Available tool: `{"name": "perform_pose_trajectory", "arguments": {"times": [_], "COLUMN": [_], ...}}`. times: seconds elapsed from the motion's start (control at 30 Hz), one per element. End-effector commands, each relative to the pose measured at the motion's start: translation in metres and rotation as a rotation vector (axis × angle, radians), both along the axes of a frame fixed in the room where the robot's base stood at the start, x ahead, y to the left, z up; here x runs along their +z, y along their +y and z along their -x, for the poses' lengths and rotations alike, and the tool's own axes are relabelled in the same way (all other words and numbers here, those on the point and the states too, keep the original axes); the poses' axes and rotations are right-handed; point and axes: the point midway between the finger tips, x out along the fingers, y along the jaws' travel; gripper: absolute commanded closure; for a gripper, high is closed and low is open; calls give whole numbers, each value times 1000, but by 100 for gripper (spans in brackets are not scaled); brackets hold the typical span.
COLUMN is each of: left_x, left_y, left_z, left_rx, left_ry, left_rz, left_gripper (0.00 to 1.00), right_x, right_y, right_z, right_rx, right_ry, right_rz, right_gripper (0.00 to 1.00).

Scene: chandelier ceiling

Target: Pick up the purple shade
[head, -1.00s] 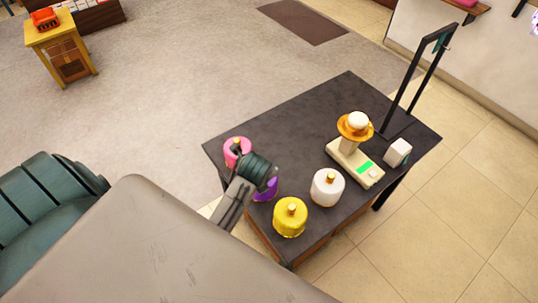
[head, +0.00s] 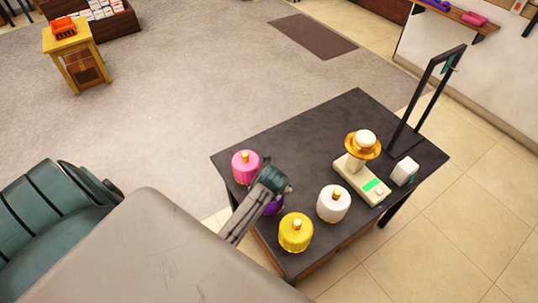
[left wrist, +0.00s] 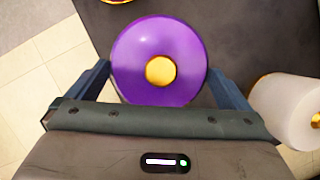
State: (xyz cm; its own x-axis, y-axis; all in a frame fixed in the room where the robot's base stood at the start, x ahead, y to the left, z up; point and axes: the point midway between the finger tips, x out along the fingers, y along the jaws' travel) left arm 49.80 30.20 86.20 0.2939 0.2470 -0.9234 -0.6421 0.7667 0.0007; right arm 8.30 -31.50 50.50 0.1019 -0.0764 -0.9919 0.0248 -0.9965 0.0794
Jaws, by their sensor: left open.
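The purple shade (head: 272,205) stands on the dark table near its left front edge, partly hidden in the head view by my left gripper (head: 275,187). In the left wrist view the purple shade (left wrist: 158,38) is seen from above, round with a gold knob in its middle. My left gripper (left wrist: 158,72) is open, with one finger on each side of the shade. I cannot tell whether either finger touches it. My right gripper is not in view.
On the dark table (head: 300,150) stand a pink shade (head: 245,167), a yellow shade (head: 296,234) and a white shade (head: 333,206) close to the purple one. A scale-like device (head: 360,182), a white box (head: 404,171) and a black frame (head: 412,100) stand to the right.

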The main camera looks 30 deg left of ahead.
Motion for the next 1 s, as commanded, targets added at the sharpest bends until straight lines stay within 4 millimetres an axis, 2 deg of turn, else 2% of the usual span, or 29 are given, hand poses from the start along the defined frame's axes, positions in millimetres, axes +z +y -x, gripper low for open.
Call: {"name": "perform_pose_trajectory", "arguments": {"times": [0.23, 0.53, 0.57, 0.7, 0.73, 1.0], "left_x": [-28, -33, -33, -33, -33, -31], "left_y": [8, 9, 9, 9, 9, 9], "left_z": [-9, -10, -10, -10, -10, -11], "left_rx": [1, 1, 1, 1, 1, 1], "left_ry": [2, 0, 1, 1, -1, -1], "left_rz": [1, 0, 1, 1, 1, 1], "left_gripper": [0, 0, 2, 29, 32, 33], "right_x": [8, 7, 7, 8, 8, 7], "right_y": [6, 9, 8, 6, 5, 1], "right_z": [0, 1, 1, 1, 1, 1], "right_rx": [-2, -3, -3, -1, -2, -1], "right_ry": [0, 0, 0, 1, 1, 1], "right_rz": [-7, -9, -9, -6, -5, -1], "right_gripper": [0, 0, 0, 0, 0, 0]}}
